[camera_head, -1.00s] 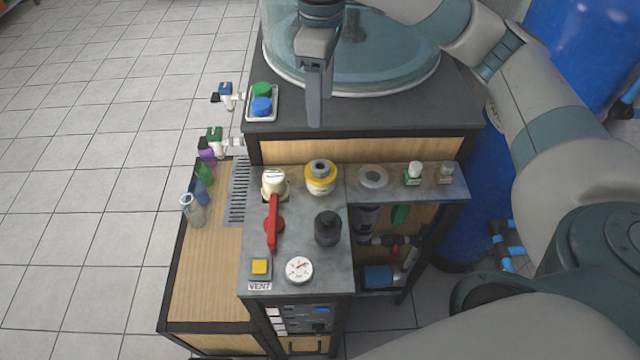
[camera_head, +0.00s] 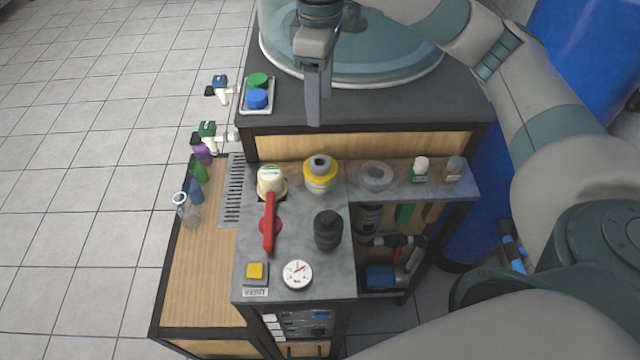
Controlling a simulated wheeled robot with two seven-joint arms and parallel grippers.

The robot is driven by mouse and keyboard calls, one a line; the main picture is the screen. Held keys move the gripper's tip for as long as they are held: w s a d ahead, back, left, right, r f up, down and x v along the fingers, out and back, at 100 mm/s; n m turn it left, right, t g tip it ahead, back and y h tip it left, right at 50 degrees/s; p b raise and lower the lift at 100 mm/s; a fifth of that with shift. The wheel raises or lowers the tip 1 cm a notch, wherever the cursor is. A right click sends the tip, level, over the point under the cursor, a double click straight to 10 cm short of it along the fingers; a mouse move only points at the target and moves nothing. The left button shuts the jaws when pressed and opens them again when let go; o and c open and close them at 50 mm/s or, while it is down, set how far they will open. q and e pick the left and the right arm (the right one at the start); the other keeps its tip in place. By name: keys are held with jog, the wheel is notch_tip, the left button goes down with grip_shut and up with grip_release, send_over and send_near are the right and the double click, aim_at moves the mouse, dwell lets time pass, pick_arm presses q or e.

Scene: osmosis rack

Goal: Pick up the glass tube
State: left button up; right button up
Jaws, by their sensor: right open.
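A clear glass tube (camera_head: 189,212) with an open rim stands at the front of a short row of coloured glass vessels, on the wooden side shelf at the left. My right gripper (camera_head: 313,108) hangs above the dark top of the rack, in front of the glass dome, with its arm coming in from the right. It is open and empty, seen nearly edge-on, and well apart from the glass tube, up and to its right. My left gripper is not in view.
Blue (camera_head: 193,190), green (camera_head: 198,169) and purple (camera_head: 203,153) vessels stand behind the tube. Valves (camera_head: 209,132) stick out beside the rack. A red lever (camera_head: 269,222), a black knob (camera_head: 328,230) and a gauge (camera_head: 297,274) rise from the metal panel. The front of the wooden shelf (camera_head: 205,285) is clear.

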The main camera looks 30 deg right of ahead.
jog(key=p, duration=0.3)
send_over(322, 157)
jog(key=s+a, duration=0.1)
notch_tip(322, 157, down, 10)
jog(key=shift+s+a+f, duration=0.1)
jog(key=shift+s+f, duration=0.05)
jog(key=shift+f, duration=0.75)
jog(key=f+p, duration=0.1)
jog(key=f, duration=0.2)
jog(key=f+p, duration=0.1)
jog(key=f, duration=0.1)
jog(key=shift+d+p, duration=0.25)
jog(key=shift+p, duration=0.05)
jog(key=shift+f, duration=0.1)
jog(key=shift+c, duration=0.3)
jog(key=c, duration=0.8)
